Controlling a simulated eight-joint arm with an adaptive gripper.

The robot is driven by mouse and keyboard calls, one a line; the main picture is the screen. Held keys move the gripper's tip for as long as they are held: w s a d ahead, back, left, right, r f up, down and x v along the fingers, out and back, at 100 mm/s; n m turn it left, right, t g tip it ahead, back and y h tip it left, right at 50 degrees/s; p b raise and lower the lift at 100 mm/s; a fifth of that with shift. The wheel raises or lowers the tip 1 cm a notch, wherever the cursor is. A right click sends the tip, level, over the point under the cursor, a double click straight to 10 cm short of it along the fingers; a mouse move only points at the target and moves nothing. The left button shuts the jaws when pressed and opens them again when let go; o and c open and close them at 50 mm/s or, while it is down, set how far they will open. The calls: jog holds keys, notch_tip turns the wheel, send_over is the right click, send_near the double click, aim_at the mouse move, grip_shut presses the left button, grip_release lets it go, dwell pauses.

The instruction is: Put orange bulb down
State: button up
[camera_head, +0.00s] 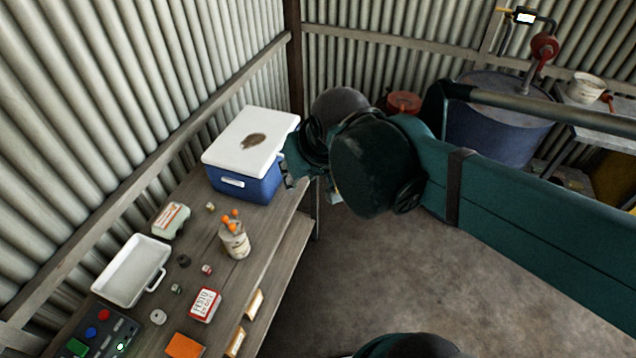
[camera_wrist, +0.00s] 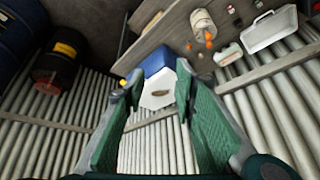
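Several small orange rounded pieces (camera_head: 231,220) stick out of the top of a pale labelled can (camera_head: 236,243) on the wooden bench; I cannot tell which is the orange bulb. They also show in the wrist view (camera_wrist: 209,37), up and to the right of my fingers. My gripper (camera_wrist: 160,76) is open, its two green fingers apart with nothing seen between them. In the head view my gripper (camera_head: 292,168) is in the air beside the blue cooler (camera_head: 245,184), partly overlapping its right edge. The cooler's white lid (camera_wrist: 158,97) shows beyond the fingers.
The bench (camera_head: 205,255) also bears a white tray (camera_head: 118,272), an egg-box-like carton (camera_head: 171,219), a red-and-white tin (camera_head: 205,305), an orange box (camera_head: 184,346), a control panel (camera_head: 98,330) and small items. Corrugated walls stand behind. A blue drum (camera_head: 490,130) is at the right; open floor lies right of the bench.

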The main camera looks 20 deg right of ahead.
jog(key=shift+n+t, duration=0.3)
jog(key=shift+t, duration=0.3)
jog(key=shift+s+d, duration=0.4)
jog(key=shift+s, duration=0.3)
jog(key=shift+s+d, duration=0.4)
jog(key=shift+s, duration=0.3)
jog(key=shift+s+d, duration=0.4)
jog(key=shift+s, duration=0.3)
jog(key=shift+f, duration=0.1)
notch_tip(320, 180, down, 27)
jog(key=b, duration=2.7)
dwell(1.4)
